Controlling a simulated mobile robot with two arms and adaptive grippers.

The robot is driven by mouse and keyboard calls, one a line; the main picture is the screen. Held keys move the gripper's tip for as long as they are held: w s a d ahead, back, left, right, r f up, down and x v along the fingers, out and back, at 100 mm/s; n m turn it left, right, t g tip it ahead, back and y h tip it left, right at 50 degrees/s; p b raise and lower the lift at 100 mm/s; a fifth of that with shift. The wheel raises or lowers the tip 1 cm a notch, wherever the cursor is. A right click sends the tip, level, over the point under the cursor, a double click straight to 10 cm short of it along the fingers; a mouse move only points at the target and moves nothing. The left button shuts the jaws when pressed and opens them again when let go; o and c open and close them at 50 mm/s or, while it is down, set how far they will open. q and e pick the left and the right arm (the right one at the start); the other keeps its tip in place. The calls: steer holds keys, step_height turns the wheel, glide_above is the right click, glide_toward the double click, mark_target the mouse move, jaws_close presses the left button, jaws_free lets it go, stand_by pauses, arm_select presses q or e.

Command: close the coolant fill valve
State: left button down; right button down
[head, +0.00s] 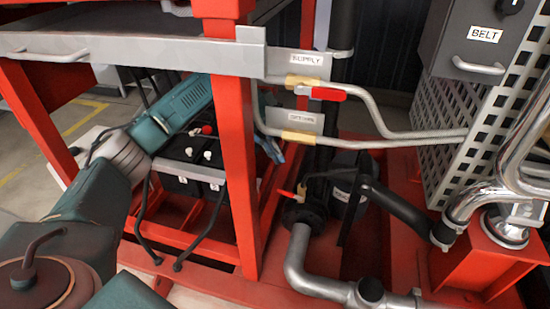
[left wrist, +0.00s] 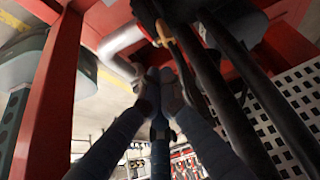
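A small valve with a brass body (head: 301,190) and a red lever (head: 287,194) sits low behind the red post, above a grey pipe elbow; I take it as the coolant fill valve, though no readable label confirms this. My left arm reaches behind the post, and the left gripper (head: 272,149) shows only partly beyond it, above and left of this valve. In the left wrist view the gripper's blue-grey fingers (left wrist: 160,80) meet at their tips, with nothing visible between them. A brass-coloured valve part (left wrist: 164,38) lies just beyond the tips, apparently apart from them. My right gripper is out of view.
A red post (head: 238,150) stands between me and the valve. Above are two valves on pipes, one with a red handle (head: 328,94) under a SUPPLY tag (head: 308,58). Black hoses (head: 395,205) and a perforated panel (head: 455,130) are to the right. A black battery (head: 185,165) stands left.

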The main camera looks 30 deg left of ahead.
arm_select(q)
steer(key=b, duration=0.1)
glide_above(290, 195)
steer(key=a, duration=0.2)
steer(key=f, duration=0.5)
steer(key=shift+w+d+f, duration=0.2)
steer(key=shift+f, duration=0.1)
steer(key=f, duration=0.2)
steer(key=f+b, duration=0.1)
steer(key=f, duration=0.1)
steer(key=shift+a, duration=0.4)
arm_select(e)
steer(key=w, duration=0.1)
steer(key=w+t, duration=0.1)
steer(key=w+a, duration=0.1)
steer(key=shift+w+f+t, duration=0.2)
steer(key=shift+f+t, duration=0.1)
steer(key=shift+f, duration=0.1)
